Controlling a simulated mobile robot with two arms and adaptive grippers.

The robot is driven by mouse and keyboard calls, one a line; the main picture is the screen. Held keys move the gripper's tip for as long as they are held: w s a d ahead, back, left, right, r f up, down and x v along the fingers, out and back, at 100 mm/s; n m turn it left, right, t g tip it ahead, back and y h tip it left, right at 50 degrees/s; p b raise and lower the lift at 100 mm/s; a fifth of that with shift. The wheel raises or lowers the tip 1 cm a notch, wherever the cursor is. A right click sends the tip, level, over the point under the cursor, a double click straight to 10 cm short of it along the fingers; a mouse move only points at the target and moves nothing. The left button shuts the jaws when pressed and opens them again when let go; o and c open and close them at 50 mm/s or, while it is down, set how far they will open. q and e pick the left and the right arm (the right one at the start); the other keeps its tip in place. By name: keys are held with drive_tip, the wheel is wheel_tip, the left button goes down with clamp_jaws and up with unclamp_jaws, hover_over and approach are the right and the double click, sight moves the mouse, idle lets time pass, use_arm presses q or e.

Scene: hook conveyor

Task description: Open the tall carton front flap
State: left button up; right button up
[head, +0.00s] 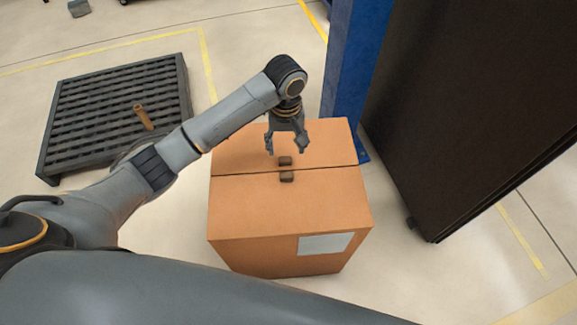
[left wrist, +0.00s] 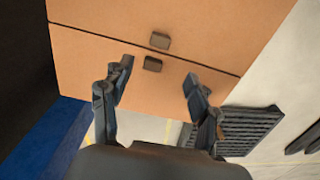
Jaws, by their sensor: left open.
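The tall carton (head: 290,215) is a brown box standing on the floor in the middle of the head view, with a pale label on its near side. Its top is closed, with a dark seam between two flaps. Two small dark tabs sit either side of the seam, the far tab (head: 285,161) and the near tab (head: 287,176). My left gripper (head: 287,150) is open and empty above the far flap, its fingers pointing down near the tabs. In the left wrist view the open fingers (left wrist: 158,85) straddle the far tab (left wrist: 153,64), apart from it. My right gripper is not in view.
A blue post (head: 350,70) stands just behind the carton. A large dark panel (head: 465,110) rises at the right. A dark slatted pallet (head: 110,110) lies on the floor at the left. The floor in front of the carton's right side is clear.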

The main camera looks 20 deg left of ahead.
use_arm(q)
hover_over(286, 175)
wheel_tip(286, 175, down, 5)
drive_tip(key=shift+s, duration=0.15)
wheel_tip(286, 175, down, 7)
drive_tip(key=shift+f+b, duration=0.1)
drive_tip(key=shift+b, duration=0.5)
drive_tip(key=shift+f, duration=0.45)
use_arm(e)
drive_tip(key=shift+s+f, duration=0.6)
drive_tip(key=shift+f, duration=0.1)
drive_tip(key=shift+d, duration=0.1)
use_arm(q)
clamp_jaws()
